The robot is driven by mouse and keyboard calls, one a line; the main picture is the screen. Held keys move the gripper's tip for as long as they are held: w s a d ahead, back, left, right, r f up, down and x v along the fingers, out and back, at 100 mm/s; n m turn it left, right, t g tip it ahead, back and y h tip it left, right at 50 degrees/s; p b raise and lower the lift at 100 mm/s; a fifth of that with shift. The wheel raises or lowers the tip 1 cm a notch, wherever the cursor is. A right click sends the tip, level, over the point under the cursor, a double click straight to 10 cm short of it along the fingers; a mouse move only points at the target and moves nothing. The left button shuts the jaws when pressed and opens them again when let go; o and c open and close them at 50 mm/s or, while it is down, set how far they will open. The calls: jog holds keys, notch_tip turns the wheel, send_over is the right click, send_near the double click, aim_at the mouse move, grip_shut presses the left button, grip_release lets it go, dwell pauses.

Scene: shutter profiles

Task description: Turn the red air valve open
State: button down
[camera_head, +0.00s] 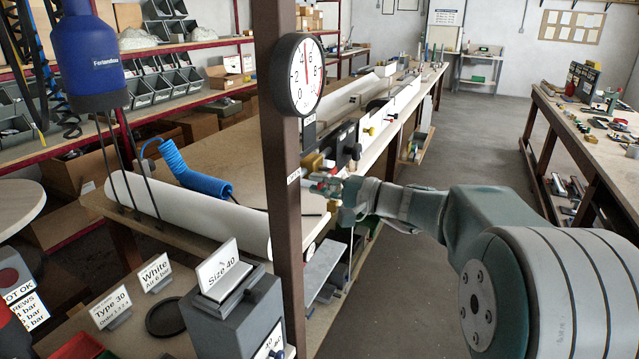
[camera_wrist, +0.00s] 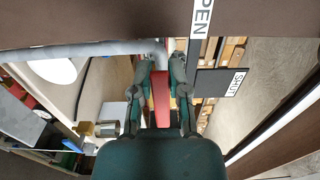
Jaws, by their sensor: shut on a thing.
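The red air valve handle (camera_wrist: 161,98) shows in the wrist view as a narrow red lever. It extends down the picture from the end of a grey pipe (camera_wrist: 95,48). My gripper (camera_wrist: 161,70) has one finger on each side of the lever and is shut on it. An OPEN label (camera_wrist: 201,17) is above right of the lever, and a SHUT label (camera_wrist: 236,84) is to its right. In the head view my gripper (camera_head: 335,187) is beside the brown post, and the handle is mostly hidden there.
A round pressure gauge (camera_head: 298,75) is fixed to the brown post (camera_head: 279,150); its reading is unclear. Behind the post is a workbench (camera_head: 228,145) with a white tube and a blue coiled hose (camera_head: 190,170). Grey floor (camera_head: 460,125) is open between the benches.

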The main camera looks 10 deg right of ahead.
jog(key=shift+f, duration=0.3)
jog(key=c, duration=0.6)
grip_release()
jog(key=shift+r, duration=0.1)
jog(key=shift+s+d+r, duration=0.1)
jog(key=shift+s+d, duration=0.15)
jog(key=shift+d, duration=0.1)
jog(key=v, duration=1.1)
